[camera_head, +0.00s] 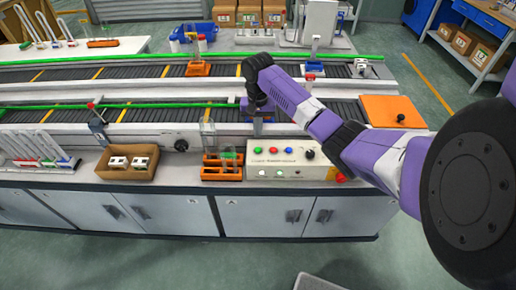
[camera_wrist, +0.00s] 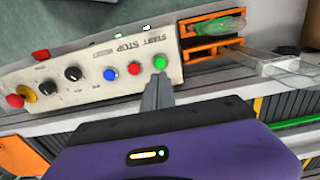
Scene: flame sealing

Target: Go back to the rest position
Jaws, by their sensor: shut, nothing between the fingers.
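My gripper (camera_wrist: 158,92) is shut and empty. In the wrist view its fingertips show just beside the green button (camera_wrist: 159,63) of the control panel (camera_wrist: 95,75); I cannot tell whether they touch it. In the head view my purple arm reaches in from the right, and the wrist is over the conveyor edge behind the control panel (camera_head: 283,171). The fingers are hard to make out in the head view. The panel carries green, red and blue buttons, black knobs and a red emergency knob (camera_wrist: 14,101).
An orange rack (camera_head: 222,174) with glass tubes stands left of the panel; it also shows in the wrist view (camera_wrist: 190,53). A cardboard box (camera_head: 128,163) with white items sits further left. Conveyors (camera_head: 150,115) run behind. An orange plate (camera_head: 393,111) lies at the right end.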

